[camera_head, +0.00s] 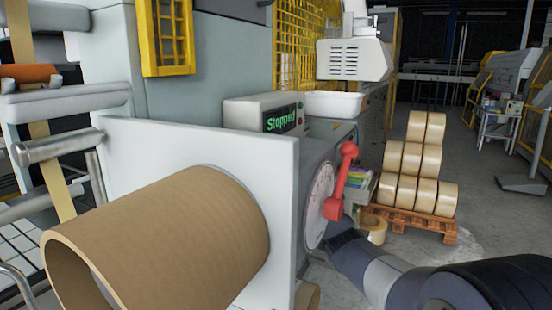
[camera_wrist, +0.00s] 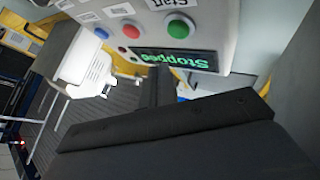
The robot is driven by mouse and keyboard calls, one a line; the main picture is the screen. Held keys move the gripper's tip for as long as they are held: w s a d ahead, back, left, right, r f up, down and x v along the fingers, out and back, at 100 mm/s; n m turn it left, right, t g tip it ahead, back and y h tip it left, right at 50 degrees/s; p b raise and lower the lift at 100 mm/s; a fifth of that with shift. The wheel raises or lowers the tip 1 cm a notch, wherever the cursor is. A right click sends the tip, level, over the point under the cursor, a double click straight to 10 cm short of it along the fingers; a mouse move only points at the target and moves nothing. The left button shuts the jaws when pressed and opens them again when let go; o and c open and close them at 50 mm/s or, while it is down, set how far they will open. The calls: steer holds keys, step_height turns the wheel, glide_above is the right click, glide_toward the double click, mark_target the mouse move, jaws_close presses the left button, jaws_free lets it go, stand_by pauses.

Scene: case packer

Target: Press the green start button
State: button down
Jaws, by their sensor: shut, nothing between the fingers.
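The green start button (camera_wrist: 182,24) is on a light grey control box (camera_wrist: 226,40) at the top of the wrist view, which looks upside down. A "Start" label (camera_wrist: 168,3) sits beside it. A black display (camera_wrist: 180,60) with green letters reads "Stopped". My gripper (camera_wrist: 160,74) is shut and empty. Its dark fingers point toward the box and end close to the display, apart from the green button in the picture.
A red button (camera_wrist: 131,31) and a blue button (camera_wrist: 101,33) are near the green one. In the head view, a red lever (camera_head: 341,180) juts out beside my arm. A large cardboard core (camera_head: 165,235) is at front left. Tape rolls (camera_head: 418,165) stand on a pallet (camera_head: 415,224).

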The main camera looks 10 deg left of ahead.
steer(key=shift+w+a+b, duration=0.2)
steer(key=shift+w+a, duration=0.05)
steer(key=shift+a, duration=0.4)
steer(key=shift+w+a+b, duration=0.2)
steer(key=shift+a, duration=0.4)
steer(key=shift+a, duration=0.1)
stand_by(1.1)
steer(key=shift+w+a+b, duration=0.15)
steer(key=shift+a+b, duration=0.15)
steer(key=shift+w+a, duration=0.15)
steer(key=shift+a, duration=0.25)
stand_by(0.6)
steer(key=shift+d+b, duration=0.15)
steer(key=shift+b, duration=0.2)
steer(key=shift+s+d+b, duration=0.3)
steer(key=shift+s+d, duration=0.05)
steer(key=shift+d, duration=0.3)
steer(key=d, duration=0.1)
steer(key=s+d, duration=0.1)
steer(key=d, duration=0.1)
steer(key=d+b, duration=0.1)
steer(key=shift+s+d, duration=0.3)
steer(key=shift+d, duration=0.05)
